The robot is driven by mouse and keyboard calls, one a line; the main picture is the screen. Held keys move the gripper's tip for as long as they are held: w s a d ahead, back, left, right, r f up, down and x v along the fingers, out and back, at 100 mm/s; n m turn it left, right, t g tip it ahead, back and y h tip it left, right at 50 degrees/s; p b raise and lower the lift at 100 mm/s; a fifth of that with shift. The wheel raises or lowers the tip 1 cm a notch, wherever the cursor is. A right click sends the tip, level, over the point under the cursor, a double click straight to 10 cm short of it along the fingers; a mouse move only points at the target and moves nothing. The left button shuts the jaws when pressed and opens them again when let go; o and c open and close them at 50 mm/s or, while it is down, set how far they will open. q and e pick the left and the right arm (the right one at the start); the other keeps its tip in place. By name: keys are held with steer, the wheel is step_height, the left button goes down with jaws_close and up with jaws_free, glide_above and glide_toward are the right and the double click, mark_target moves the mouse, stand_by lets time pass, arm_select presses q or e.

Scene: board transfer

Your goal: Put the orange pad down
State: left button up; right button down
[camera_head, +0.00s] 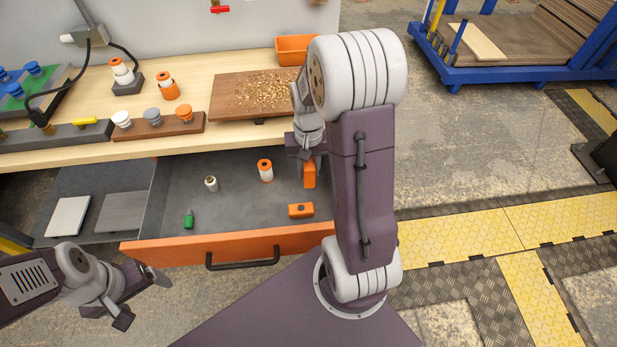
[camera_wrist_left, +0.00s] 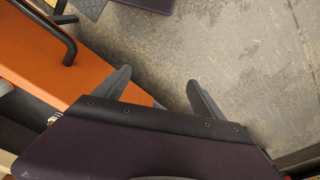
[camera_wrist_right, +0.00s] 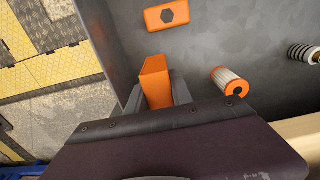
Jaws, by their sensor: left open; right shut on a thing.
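The orange pad (camera_head: 309,175) is between the fingers of my right gripper (camera_head: 308,160), above or inside the open drawer's right part. In the right wrist view the orange pad (camera_wrist_right: 154,78) stands up between the two dark fingers of the right gripper (camera_wrist_right: 157,95), which are shut on it. I cannot tell whether its lower end touches the drawer floor. My left gripper (camera_head: 140,297) is open and empty in front of the drawer, at its left. The left wrist view shows the left gripper's spread fingers (camera_wrist_left: 158,80) over the floor beside the orange drawer front.
The open drawer (camera_head: 225,247) holds an orange block with a dark hexagon (camera_head: 300,210), an orange-capped roll (camera_head: 265,171), a small spool (camera_head: 211,184) and a green item (camera_head: 189,219). A wooden board with chips (camera_head: 235,97) lies on the workbench above. Drawer floor between them is clear.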

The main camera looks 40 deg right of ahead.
mark_target(308, 178)
step_height(308, 178, down, 3)
steer(key=shift+s+f+b, duration=0.1)
steer(key=shift+f+b, duration=0.05)
steer(key=shift+b, duration=0.45)
steer(key=shift+f, duration=0.4)
steer(key=shift+r, duration=0.1)
steer(key=shift+f, duration=0.2)
steer(key=c, duration=1.1)
jaws_free()
